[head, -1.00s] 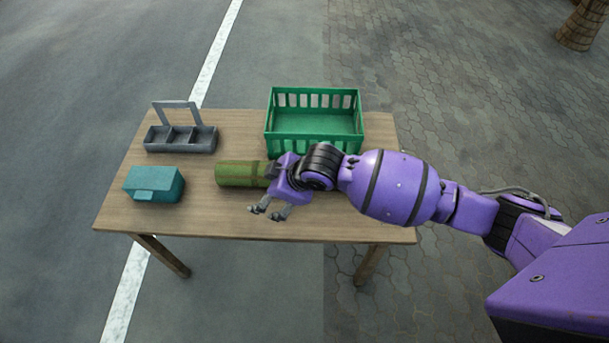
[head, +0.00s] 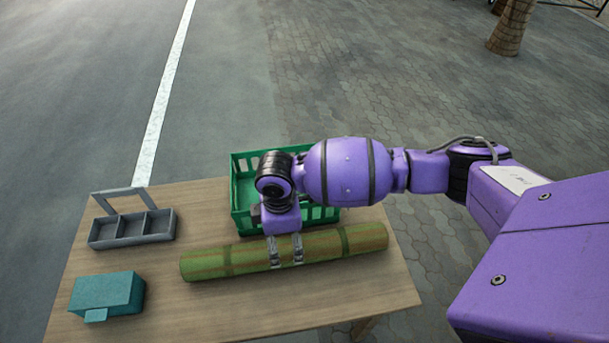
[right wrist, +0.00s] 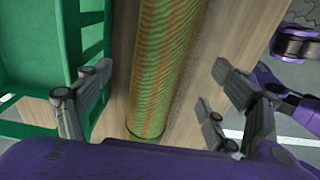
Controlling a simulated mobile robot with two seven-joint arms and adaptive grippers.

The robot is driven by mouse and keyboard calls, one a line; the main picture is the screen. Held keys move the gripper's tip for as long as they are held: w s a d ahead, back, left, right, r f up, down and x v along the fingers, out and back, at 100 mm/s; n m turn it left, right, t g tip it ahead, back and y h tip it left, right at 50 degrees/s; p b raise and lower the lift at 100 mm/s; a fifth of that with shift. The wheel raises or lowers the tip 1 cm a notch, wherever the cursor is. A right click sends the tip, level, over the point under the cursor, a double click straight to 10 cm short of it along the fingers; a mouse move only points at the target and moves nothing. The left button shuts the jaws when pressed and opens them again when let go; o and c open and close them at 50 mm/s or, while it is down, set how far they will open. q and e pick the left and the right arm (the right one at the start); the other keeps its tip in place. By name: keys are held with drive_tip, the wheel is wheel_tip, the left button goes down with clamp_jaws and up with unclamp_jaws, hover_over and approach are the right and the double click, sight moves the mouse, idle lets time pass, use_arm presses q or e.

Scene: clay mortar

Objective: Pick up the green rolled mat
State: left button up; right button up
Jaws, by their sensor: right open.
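The green rolled mat (head: 215,263) lies across the wooden table in the head view, with darker bands around it. It also shows in the right wrist view (right wrist: 165,60), running lengthwise between the fingers. My right gripper (head: 286,252) is open above the middle of the mat, fingers pointing down. In the right wrist view its fingers (right wrist: 155,112) stand apart on either side of the mat, with gaps visible. Whether the fingertips reach down beside the mat is hard to tell.
A green basket (head: 240,203) stands just behind the mat, partly hidden by my right arm. A grey compartment caddy (head: 132,228) and a teal box (head: 107,293) sit on the left of the table (head: 200,315). The table's front area is clear.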

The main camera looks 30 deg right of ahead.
sight(287, 244)
drive_tip(key=shift+s+d+f, duration=0.1)
drive_tip(key=shift+s+f, duration=0.05)
drive_tip(key=shift+f, duration=0.45)
drive_tip(key=shift+s+f, duration=0.15)
drive_tip(key=shift+f, duration=0.45)
drive_tip(key=f, duration=0.3)
drive_tip(key=shift+w+d+f+b, duration=0.2)
drive_tip(key=shift+d+f+b, duration=0.1)
drive_tip(key=shift+f, duration=0.55)
use_arm(q)
drive_tip(key=shift+s+f, duration=0.5)
drive_tip(key=shift+s, duration=0.25)
use_arm(e)
drive_tip(key=c, duration=0.7)
use_arm(q)
drive_tip(key=shift+s+a+f, duration=0.1)
drive_tip(key=shift+s+f, duration=0.1)
drive_tip(key=shift+s, duration=0.05)
use_arm(e)
drive_tip(key=shift+w+a, duration=0.1)
drive_tip(key=c, duration=1.1)
drive_tip(key=shift+r, duration=0.1)
